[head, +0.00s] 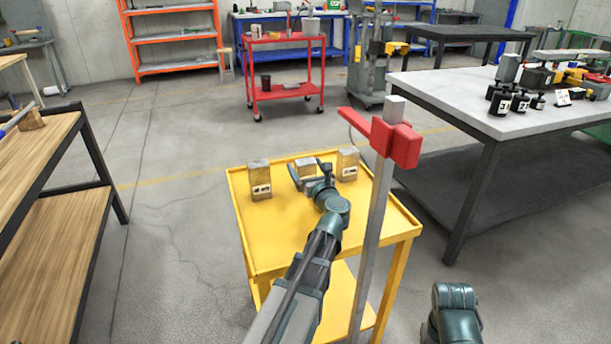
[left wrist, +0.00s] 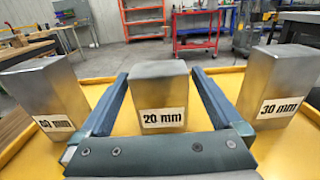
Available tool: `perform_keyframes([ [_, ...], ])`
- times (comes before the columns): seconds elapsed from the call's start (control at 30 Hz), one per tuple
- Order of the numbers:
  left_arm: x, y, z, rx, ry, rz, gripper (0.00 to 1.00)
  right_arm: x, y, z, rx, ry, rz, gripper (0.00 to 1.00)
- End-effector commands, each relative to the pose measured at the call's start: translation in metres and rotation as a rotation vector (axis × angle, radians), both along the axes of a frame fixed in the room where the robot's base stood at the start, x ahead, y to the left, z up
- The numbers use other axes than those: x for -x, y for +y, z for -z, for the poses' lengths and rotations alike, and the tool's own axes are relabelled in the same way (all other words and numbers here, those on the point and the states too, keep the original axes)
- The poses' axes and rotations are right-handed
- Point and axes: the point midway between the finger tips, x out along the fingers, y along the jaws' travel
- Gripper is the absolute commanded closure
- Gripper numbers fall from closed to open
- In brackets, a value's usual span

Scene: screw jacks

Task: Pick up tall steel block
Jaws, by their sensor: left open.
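Three steel blocks stand upright on a yellow cart (head: 285,240). The left block (head: 259,173) looks the tallest in the left wrist view (left wrist: 42,88), where its label is partly hidden. The middle block (head: 306,165) is marked 20 mm and shows whole in the left wrist view (left wrist: 158,85). The right block (head: 347,158) is marked 30 mm (left wrist: 285,80). My left gripper (head: 309,172) is open, its two fingers (left wrist: 160,75) spread on either side of the middle block, with gaps visible. Contact is not seen. My right gripper is not in view.
A grey upright bar with a red piece (head: 403,147) rises at the cart's right side, near my left arm. A grey-topped bench (head: 440,95) with black parts stands right, a wooden-topped bench (head: 35,150) left. A red trolley (head: 285,92) stands behind, with open floor between.

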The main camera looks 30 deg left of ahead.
Motion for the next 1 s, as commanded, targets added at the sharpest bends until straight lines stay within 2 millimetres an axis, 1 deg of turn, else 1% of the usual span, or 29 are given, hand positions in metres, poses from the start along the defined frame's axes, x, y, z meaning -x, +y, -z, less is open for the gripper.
perform_keyframes([
  [0.07, -0.004, 0.0046, -0.0001, 0.0, 0.0, -0.001, 0.0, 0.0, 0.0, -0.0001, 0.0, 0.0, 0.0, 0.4],
  [0.23, -0.0029, 0.0041, -0.0001, 0.0, 0.0, 0.0, 0.0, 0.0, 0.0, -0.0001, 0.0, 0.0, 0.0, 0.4],
  [0.27, -0.003, 0.0039, -0.0001, 0.0, 0.0, 0.0, 0.04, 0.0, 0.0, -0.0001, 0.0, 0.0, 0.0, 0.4],
  [0.3, -0.003, 0.0039, -0.0001, 0.0, 0.0, 0.0, 0.11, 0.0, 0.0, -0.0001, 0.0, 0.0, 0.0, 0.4],
  [0.37, -0.0029, 0.0038, -0.0001, 0.0, 0.0, 0.0, 0.22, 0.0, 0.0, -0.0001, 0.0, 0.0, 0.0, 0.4],
  [0.4, -0.0029, 0.0038, -0.0001, 0.0, 0.0, 0.0, 0.29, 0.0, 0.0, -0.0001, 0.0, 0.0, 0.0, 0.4],
  [0.47, -0.0028, 0.0038, -0.0001, 0.0, 0.0, 0.0, 0.4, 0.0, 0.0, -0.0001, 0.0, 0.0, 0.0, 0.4],
  [0.5, -0.0028, 0.0038, -0.0001, 0.0, 0.0, 0.0, 0.47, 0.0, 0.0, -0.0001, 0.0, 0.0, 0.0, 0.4],
  [0.57, -0.0028, 0.0038, -0.0001, 0.0, 0.0, 0.0, 0.58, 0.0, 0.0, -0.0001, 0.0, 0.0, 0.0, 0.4],
  [0.6, -0.0028, 0.0038, -0.0001, 0.0, 0.0, 0.0, 0.65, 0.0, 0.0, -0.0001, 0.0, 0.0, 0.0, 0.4],
  [0.8, -0.0028, 0.0037, -0.0001, 0.0, 0.0, 0.0, 1.0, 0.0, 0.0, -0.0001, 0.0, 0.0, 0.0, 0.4],
  [1.0, -0.0028, 0.0037, -0.0007, -0.002, 0.001, 0.0, 1.0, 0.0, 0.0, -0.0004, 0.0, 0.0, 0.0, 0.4],
])
